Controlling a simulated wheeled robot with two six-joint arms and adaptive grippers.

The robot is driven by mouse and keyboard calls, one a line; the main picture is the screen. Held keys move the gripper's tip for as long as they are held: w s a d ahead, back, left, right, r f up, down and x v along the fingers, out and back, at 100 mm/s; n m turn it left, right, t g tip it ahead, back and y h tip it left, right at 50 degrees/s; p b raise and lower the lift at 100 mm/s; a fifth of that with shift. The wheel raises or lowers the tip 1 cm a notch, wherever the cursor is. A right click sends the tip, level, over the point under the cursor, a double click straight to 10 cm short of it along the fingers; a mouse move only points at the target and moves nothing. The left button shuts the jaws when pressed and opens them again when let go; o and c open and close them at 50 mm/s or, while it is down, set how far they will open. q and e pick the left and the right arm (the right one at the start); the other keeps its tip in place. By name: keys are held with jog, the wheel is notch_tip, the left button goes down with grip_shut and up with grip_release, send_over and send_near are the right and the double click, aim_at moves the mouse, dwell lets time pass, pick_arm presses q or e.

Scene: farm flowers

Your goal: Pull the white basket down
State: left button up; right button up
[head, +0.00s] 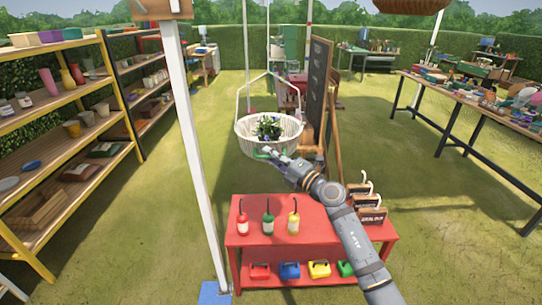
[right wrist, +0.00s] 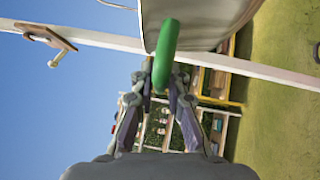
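The white basket (head: 250,139) hangs by thin white rods in the middle of the head view, with a leafy plant with blue flowers (head: 268,127) in it. A green handle (head: 262,154) sits at its underside. My right gripper (head: 276,156) is at this handle, just below the basket. In the right wrist view the green handle (right wrist: 165,52) runs between the two fingertips (right wrist: 160,86), which close on it from both sides. The pale basket wall (right wrist: 200,22) fills the top there. My left gripper is not in view.
A red table (head: 310,240) with small bottles and coloured boxes stands below my right arm. A white post (head: 190,130) rises left of the basket. Yellow shelves (head: 60,140) stand at left, a chalkboard (head: 318,85) behind, and a long cluttered table (head: 475,100) at right.

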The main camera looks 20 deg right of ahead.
jog(key=o, duration=0.3)
jog(key=shift+o, duration=0.2)
jog(key=v, duration=0.7)
jog(key=shift+s+d, duration=0.15)
jog(key=shift+s, duration=0.05)
jog(key=shift+f, duration=0.1)
